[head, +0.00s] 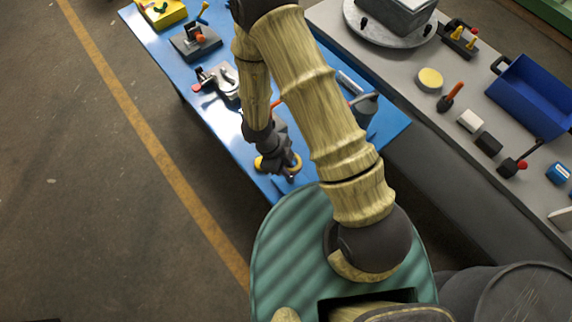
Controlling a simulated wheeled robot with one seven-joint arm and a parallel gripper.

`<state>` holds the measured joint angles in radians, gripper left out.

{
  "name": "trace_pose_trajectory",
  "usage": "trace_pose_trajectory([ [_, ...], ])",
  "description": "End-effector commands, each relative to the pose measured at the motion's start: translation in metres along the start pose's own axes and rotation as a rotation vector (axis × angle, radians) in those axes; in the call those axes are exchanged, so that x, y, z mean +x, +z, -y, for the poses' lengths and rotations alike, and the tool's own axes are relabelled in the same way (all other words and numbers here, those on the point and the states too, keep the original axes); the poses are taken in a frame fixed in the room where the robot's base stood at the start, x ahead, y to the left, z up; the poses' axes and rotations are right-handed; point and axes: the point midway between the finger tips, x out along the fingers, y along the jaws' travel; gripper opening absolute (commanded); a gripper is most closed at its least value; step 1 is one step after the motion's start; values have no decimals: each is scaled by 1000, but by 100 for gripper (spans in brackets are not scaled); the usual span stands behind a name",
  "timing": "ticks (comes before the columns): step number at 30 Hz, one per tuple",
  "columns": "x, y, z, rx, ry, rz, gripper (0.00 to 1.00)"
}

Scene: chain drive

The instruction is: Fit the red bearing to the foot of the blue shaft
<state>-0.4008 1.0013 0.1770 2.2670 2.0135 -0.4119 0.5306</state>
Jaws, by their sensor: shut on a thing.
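My gripper (281,168) is low over the near end of the blue table (303,181), pointing down. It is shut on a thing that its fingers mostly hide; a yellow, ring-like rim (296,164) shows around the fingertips. I cannot tell whether this rim is the held thing or lies under it. A small orange-red piece (276,103) shows beside my forearm, partly hidden. I cannot make out the red bearing or the blue shaft for sure; my arm covers part of the table.
The grey bench at right holds a blue bin (533,97) and several small tools.

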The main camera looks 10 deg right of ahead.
Motion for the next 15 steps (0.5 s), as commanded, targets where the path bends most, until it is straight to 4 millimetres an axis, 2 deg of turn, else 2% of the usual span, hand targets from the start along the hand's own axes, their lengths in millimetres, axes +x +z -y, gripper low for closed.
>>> trace_pose_trajectory([
  [3, 12, 5, 0, 0, 0, 0, 0],
  [15, 41, 16, -1, 0, 0, 0, 0],
])
